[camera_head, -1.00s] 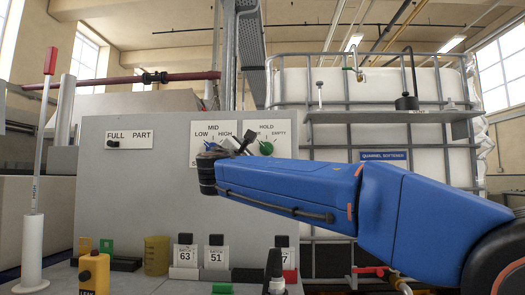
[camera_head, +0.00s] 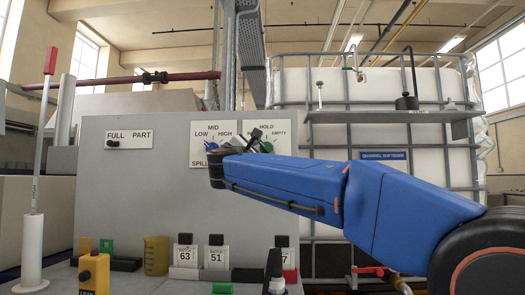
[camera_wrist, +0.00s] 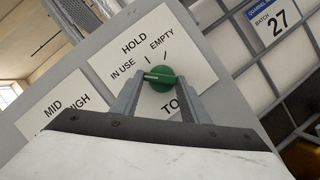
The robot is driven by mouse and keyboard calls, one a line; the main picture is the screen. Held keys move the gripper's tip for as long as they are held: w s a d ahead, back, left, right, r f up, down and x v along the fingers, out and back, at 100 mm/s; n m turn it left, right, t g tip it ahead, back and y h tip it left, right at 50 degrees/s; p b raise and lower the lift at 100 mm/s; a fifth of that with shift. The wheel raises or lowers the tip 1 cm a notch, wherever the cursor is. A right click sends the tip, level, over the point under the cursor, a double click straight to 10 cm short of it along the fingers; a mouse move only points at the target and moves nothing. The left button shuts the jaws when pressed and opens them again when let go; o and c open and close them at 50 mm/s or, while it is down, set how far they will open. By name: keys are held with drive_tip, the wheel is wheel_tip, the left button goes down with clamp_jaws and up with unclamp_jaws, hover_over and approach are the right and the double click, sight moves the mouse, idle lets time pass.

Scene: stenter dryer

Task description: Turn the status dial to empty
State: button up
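The status dial is the green knob (camera_wrist: 160,78) on a white plate (camera_wrist: 140,50) lettered HOLD, IN USE and EMPTY; a fourth label is partly hidden. A pale line on the knob lies nearly level, its end towards the left, on the IN USE side. In the head view the knob (camera_head: 267,147) shows just above my blue arm. My gripper (camera_wrist: 160,82) is open in the wrist view, one finger on each side of the knob. I cannot tell whether the fingers touch it.
A plate lettered LOW, MID and HIGH (camera_head: 205,133) is beside the dial plate, partly behind my wrist. A FULL/PART switch (camera_head: 113,144) is on the left of the grey panel (camera_head: 130,190).

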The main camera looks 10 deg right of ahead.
drive_tip(key=shift+m, duration=0.3)
drive_tip(key=m, duration=0.1)
drive_tip(key=m+g, duration=0.1)
drive_tip(key=m, duration=0.1)
drive_tip(key=shift+a+r+g+h, duration=0.1)
drive_tip(key=shift+r+g+h, duration=0.05)
drive_tip(key=shift+g+h, duration=0.15)
drive_tip(key=m, duration=0.2)
drive_tip(key=m+g, duration=0.1)
drive_tip(key=m, duration=0.1)
drive_tip(key=m+g, duration=0.1)
drive_tip(key=shift+r+m, duration=0.3)
drive_tip(key=shift+m, duration=0.1)
drive_tip(key=m, duration=0.1)
drive_tip(key=m+g+y, duration=0.1)
drive_tip(key=m, duration=0.1)
drive_tip(key=m+y, duration=0.1)
drive_tip(key=shift+d+r+m, duration=0.2)
drive_tip(key=shift+r+m, duration=0.05)
drive_tip(key=shift+m, duration=0.05)
drive_tip(key=shift+s+d+m+g+y, duration=0.15)
drive_tip(key=shift+m+g+y, duration=0.25)
drive_tip(key=shift+m+y, duration=0.8)
drive_tip(key=shift+m, duration=0.4)
drive_tip(key=o, duration=1.1)
drive_tip(key=shift+c, duration=0.2)
drive_tip(key=shift+r, duration=0.1)
